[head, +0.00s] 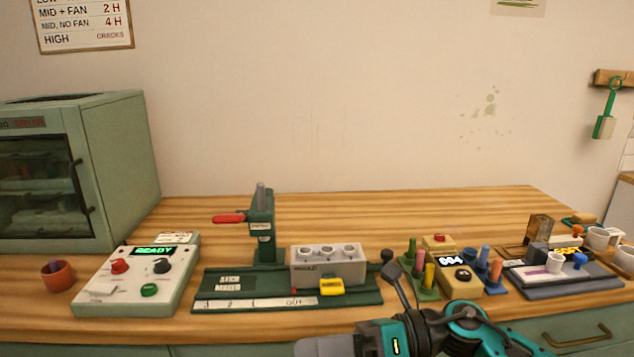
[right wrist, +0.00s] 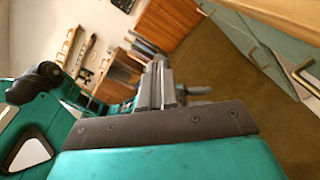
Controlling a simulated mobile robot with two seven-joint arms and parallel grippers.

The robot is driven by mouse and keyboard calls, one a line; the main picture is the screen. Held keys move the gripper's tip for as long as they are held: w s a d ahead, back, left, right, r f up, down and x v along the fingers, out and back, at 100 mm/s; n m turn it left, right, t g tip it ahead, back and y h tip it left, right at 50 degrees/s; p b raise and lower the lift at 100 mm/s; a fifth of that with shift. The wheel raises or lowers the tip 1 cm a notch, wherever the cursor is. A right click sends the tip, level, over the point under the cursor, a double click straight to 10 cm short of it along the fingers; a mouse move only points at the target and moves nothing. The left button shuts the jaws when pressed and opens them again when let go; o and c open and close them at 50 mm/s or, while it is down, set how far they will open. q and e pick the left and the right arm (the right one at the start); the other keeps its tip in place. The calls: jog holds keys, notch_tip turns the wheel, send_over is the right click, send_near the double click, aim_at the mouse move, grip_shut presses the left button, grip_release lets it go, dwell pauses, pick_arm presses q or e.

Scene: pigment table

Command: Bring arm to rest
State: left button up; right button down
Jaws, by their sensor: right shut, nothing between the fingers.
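My right arm, teal and dark grey, shows at the bottom of the head view, in front of the table's front edge. Its right gripper (head: 312,347) points left there, partly cut off by the lower border. In the right wrist view the grey fingers (right wrist: 165,75) are together with nothing between them, and the floor and cabinets lie beyond. My left gripper is in neither view.
On the wooden table (head: 400,210) stand a control box (head: 90,300), a green press (head: 262,235) with a grey mould block (head: 328,268), a yellow counter box (head: 460,287) and a dark tray (head: 570,287). A green dryer (head: 125,165) stands left. The table's back is clear.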

jog(key=w+d+f+m+t+h+p, duration=0.1)
jog(key=w+d+f+m+t+h, duration=0.15)
jog(key=m+t, duration=0.8)
jog(key=w+d+f+m+t+h+p, duration=0.1)
jog(key=d+m+t, duration=0.35)
jog(key=m, duration=1.15)
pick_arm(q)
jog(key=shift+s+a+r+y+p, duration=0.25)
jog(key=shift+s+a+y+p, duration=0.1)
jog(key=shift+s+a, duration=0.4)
pick_arm(e)
jog(key=s+d+f+m+g+h, duration=0.1)
jog(key=s+d+f+m+h, duration=0.4)
jog(key=f+m, duration=0.3)
jog(key=s+d+f+m+g+h, duration=0.2)
jog(key=s+d+f+m+h, duration=0.3)
jog(key=s+f+m, duration=0.3)
notch_tip(320, 180, down, 4)
jog(key=shift+s+d+f+m+h, duration=0.1)
jog(key=shift+s+d+m+h, duration=0.15)
jog(key=shift+m+h, duration=0.45)
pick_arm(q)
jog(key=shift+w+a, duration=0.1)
